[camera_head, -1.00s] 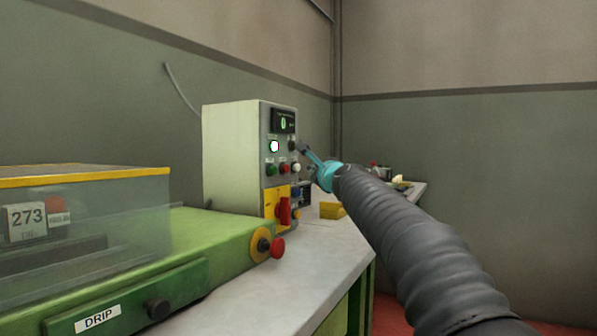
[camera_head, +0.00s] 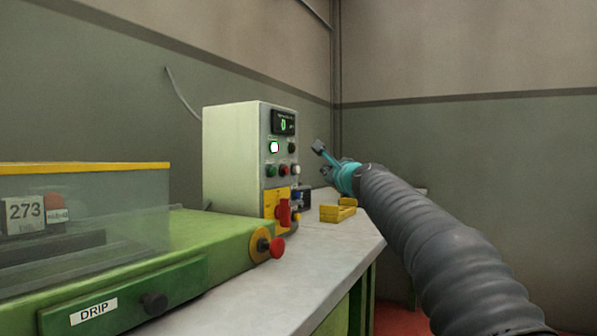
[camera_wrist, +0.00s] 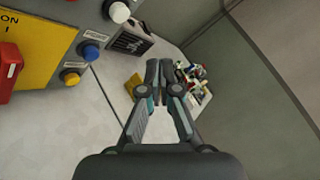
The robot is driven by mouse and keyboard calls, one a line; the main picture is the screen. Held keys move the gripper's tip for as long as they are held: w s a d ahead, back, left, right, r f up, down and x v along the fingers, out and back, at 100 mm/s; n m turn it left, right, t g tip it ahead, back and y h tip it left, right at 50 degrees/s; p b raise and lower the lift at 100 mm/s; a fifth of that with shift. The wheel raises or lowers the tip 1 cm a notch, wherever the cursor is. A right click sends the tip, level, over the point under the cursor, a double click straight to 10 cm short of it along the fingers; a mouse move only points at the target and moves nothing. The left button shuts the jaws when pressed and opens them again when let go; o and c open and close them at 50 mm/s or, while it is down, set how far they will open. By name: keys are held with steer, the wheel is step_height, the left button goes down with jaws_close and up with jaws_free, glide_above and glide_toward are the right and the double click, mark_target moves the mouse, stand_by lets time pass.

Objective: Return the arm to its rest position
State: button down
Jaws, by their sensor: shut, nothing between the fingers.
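My gripper (camera_head: 320,148) is at the end of my arm, to the right of the control box and apart from it, above the bench. In the wrist view its two fingers (camera_wrist: 159,75) are together with nothing between them. The arm, in a dark ribbed sleeve, runs from the lower right corner up to a teal wrist section. No cork stopper can be made out.
The pale control box (camera_head: 233,160) with buttons and a red switch stands on the grey bench (camera_head: 312,245). A yellow object (camera_head: 338,211) lies beside it. The green machine (camera_head: 215,245) fills the lower left. Small clutter (camera_wrist: 190,80) lies beyond the fingers. The right side is open.

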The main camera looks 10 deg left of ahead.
steer(key=s+d+f+n+g+h+p, duration=0.2)
steer(key=s+d+f+n+g, duration=0.2)
steer(key=s+d+f+n, duration=0.3)
steer(key=s+d+f+n+g+h+p, duration=0.1)
steer(key=s+d+f+n+g+h, duration=0.2)
steer(key=s+f, duration=1.4)
steer(key=s+d+f+n+g+h+p, duration=0.2)
steer(key=s+d+f+n, duration=0.9)
steer(key=s, duration=1.3)
steer(key=g, duration=0.2)
steer(key=shift+s+f+g+h+p, duration=0.25)
steer(key=shift+f+g+h+p, duration=0.05)
steer(key=shift+f+p, duration=0.1)
